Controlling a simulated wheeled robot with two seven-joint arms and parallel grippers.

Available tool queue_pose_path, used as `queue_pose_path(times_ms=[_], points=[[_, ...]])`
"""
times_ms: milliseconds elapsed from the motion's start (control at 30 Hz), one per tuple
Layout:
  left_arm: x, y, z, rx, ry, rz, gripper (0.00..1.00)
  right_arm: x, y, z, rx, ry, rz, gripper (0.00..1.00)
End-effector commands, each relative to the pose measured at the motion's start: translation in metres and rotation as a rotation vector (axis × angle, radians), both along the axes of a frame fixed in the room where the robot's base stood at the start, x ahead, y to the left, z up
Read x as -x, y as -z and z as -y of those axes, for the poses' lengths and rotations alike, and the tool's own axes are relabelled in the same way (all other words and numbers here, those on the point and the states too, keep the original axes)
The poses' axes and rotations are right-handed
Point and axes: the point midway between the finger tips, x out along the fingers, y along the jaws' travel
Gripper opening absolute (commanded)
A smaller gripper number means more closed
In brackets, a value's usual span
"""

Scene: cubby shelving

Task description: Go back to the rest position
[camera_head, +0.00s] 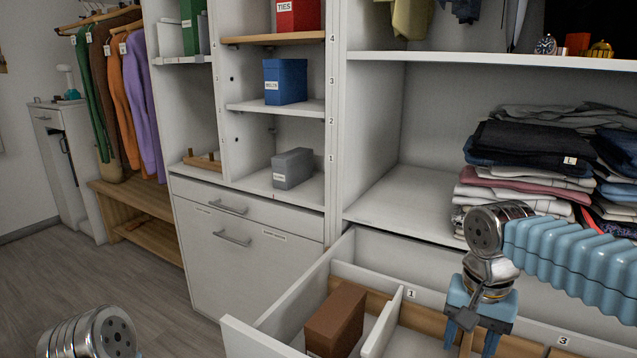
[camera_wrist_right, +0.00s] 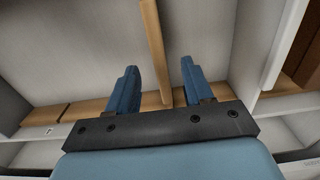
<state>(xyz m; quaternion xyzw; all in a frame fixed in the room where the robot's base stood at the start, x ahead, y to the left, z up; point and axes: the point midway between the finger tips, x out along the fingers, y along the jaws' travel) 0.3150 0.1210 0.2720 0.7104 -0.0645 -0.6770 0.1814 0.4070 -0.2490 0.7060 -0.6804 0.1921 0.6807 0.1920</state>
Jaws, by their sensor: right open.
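My right gripper (camera_head: 470,338) points down over the open drawer (camera_head: 290,300). In the right wrist view its two blue fingers (camera_wrist_right: 158,75) stand apart with nothing held between them. A wooden divider (camera_wrist_right: 156,45) shows below and between the fingers. A brown box (camera_head: 336,322) sits in the drawer's left compartment, left of my right gripper and apart from it. My left arm shows only as a metal joint at the bottom left of the head view; its gripper is out of the picture.
Folded clothes (camera_head: 530,160) lie on the shelf behind my right arm. Blue (camera_head: 286,82), grey (camera_head: 293,168) and red (camera_head: 298,15) boxes stand in the cubbies. Coats (camera_head: 140,90) hang at left above a wooden bench (camera_head: 140,205). The floor (camera_head: 120,270) at left is clear.

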Motion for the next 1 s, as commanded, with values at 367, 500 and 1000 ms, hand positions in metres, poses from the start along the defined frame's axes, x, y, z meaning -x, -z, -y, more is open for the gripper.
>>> queue_pose_path(times_ms=[367,500,1000], points=[[0.0,0.001,-0.001,-0.002,-0.003,0.001,0.38,0.0,0.033,0.0,-0.001,0.0,0.001,0.51],[0.0,0.0,0.0,-0.001,-0.001,-0.001,0.38,0.0,0.032,0.0,0.0,0.0,0.0,0.51],[-0.004,-0.004,0.005,-0.004,-0.004,0.007,0.38,-0.003,0.037,-0.01,-0.023,0.009,-0.006,0.51]])
